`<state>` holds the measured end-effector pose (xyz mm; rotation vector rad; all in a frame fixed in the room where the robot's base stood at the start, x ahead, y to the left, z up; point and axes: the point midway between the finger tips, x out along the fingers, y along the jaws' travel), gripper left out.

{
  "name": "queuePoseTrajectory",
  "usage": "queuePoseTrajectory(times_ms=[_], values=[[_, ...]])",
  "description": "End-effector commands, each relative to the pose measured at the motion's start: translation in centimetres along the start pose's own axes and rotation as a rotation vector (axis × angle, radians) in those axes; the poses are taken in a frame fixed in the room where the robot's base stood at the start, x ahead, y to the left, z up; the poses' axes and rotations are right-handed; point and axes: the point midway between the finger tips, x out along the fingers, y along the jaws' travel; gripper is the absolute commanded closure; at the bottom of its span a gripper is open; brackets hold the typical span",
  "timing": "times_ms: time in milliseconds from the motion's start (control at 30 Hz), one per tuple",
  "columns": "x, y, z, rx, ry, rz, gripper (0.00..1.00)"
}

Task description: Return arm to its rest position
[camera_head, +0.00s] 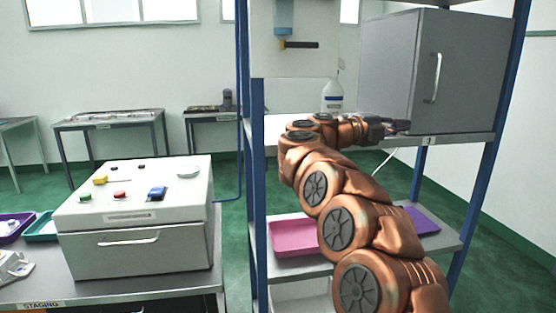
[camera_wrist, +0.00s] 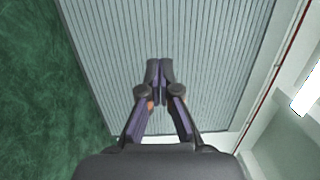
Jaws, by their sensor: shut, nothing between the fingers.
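My copper-coloured arm reaches up from the lower right of the head view toward the shelf rack. My gripper (camera_head: 398,126) is at its end, at the height of the upper shelf, in front of the grey cabinet (camera_head: 458,72). In the wrist view my gripper (camera_wrist: 159,66) is shut, its dark fingertips together with nothing between them. A ribbed grey surface (camera_wrist: 215,50) fills much of the wrist view behind the fingers; I cannot tell its distance.
The blue-posted rack holds a white bottle (camera_head: 332,96) on the upper shelf, and a pink tray (camera_head: 293,237) and a purple tray (camera_head: 422,220) below. A white control box (camera_head: 140,215) stands on the staging table (camera_head: 120,292) at left. Green floor lies open behind.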

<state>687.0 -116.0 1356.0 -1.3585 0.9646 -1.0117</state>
Motion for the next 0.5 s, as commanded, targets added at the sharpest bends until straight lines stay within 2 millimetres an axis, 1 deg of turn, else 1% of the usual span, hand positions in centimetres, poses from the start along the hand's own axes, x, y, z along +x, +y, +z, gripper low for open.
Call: queuePoseTrajectory(times_ms=[100,267,433,500], values=[[0.1,-1.3,0.9,-0.002,-0.059,-0.03,1.0],[-0.4,-3.3,2.6,-0.012,-0.168,-0.08,1.0],[-1.6,-5.8,5.0,-0.035,-0.321,-0.151,1.0],[-2.6,-7.0,6.1,-0.053,-0.408,-0.19,1.0]])
